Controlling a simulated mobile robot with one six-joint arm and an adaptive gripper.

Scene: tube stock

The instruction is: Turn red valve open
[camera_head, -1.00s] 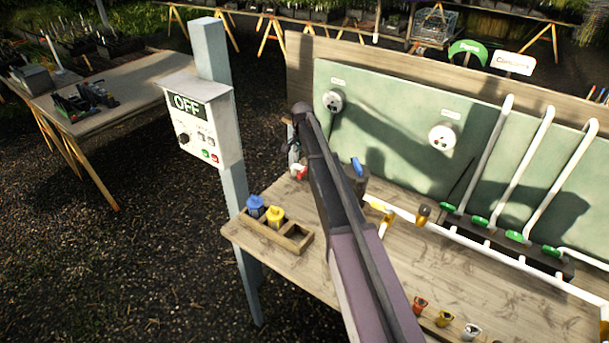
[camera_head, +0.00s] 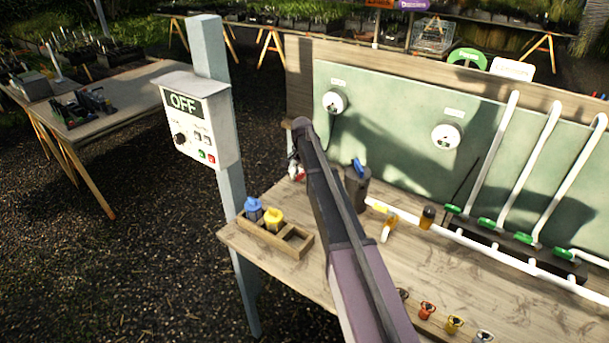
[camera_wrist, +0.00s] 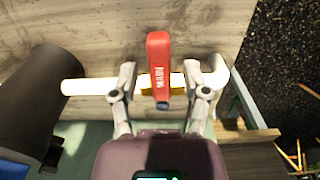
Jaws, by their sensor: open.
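A red valve handle marked MAIN (camera_wrist: 160,62) shows in the wrist view. It lies across a white pipe (camera_wrist: 88,86), roughly at right angles to it, with a yellow fitting (camera_wrist: 177,80) at the crossing. My gripper (camera_wrist: 168,84) is open. Its two fingers stand on either side of the handle, with a gap on each side, and overlap the pipe in the picture. I cannot tell whether they touch the pipe. In the head view, a bit of red (camera_head: 297,177) shows beside my arm at the bench's left end; my arm hides most of that area.
A dark cylinder with a blue part (camera_head: 356,186) stands close to the right of my arm. A wooden tray (camera_head: 283,249) with blue and yellow pieces sits at the bench's near-left edge. A post carries a control box reading OFF (camera_head: 200,115). White pipes with green levers (camera_head: 487,224) are right.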

